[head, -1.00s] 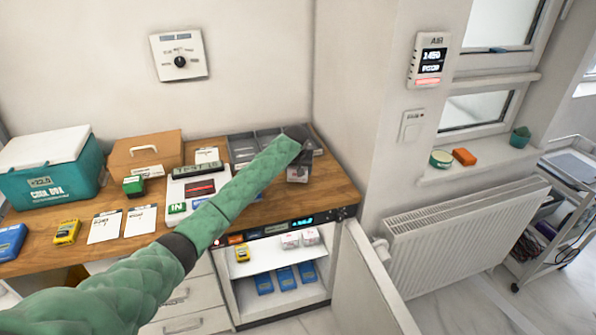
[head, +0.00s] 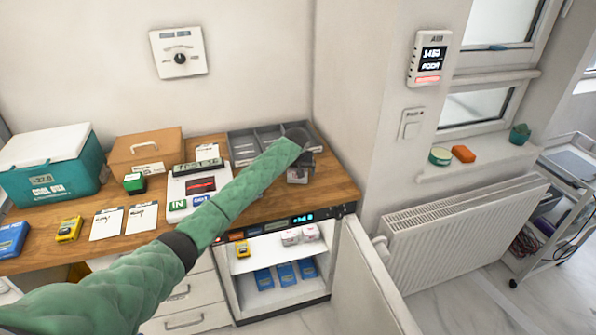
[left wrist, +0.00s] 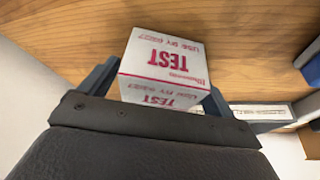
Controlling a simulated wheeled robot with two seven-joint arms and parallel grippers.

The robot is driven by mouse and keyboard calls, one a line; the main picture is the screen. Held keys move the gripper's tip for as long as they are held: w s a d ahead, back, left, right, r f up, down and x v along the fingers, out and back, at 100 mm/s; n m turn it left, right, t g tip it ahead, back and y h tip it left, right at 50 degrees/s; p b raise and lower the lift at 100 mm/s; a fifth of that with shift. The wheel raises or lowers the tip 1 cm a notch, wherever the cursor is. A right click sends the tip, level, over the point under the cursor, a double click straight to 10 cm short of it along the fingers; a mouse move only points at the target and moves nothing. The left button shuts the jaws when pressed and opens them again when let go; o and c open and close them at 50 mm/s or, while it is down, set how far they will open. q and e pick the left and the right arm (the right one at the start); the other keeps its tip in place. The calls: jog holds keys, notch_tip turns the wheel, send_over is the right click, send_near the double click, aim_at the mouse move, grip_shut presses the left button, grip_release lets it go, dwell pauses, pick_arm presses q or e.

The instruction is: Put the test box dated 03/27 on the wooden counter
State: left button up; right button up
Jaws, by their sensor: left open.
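A white test box (left wrist: 165,62) with red TEST lettering sits between the fingers of my left gripper (left wrist: 160,76) in the left wrist view. Its small use-by print is blurred, so I cannot read the date for sure. The fingers stand open on either side of the box. The wooden counter (left wrist: 245,35) lies beneath it. In the head view, the box (head: 297,176) shows near the counter's (head: 335,188) right end, partly hidden by my left gripper (head: 300,158). My right gripper is not in view.
Two more white boxes (head: 290,237) (head: 311,233) sit on the upper shelf of the open cabinet, beside a yellow device (head: 243,250). A grey divided tray (head: 240,147) stands behind my gripper. The open cabinet door (head: 365,270) projects forward.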

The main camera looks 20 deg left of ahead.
pick_arm(q)
jog(key=shift+s+r+b, duration=0.2)
jog(key=shift+r+b, duration=0.1)
jog(key=shift+r, duration=0.2)
jog(key=b+v, duration=0.1)
jog(key=v, duration=0.2)
jog(key=shift+d, duration=0.1)
jog(key=b+v, duration=0.2)
jog(key=v, duration=0.6)
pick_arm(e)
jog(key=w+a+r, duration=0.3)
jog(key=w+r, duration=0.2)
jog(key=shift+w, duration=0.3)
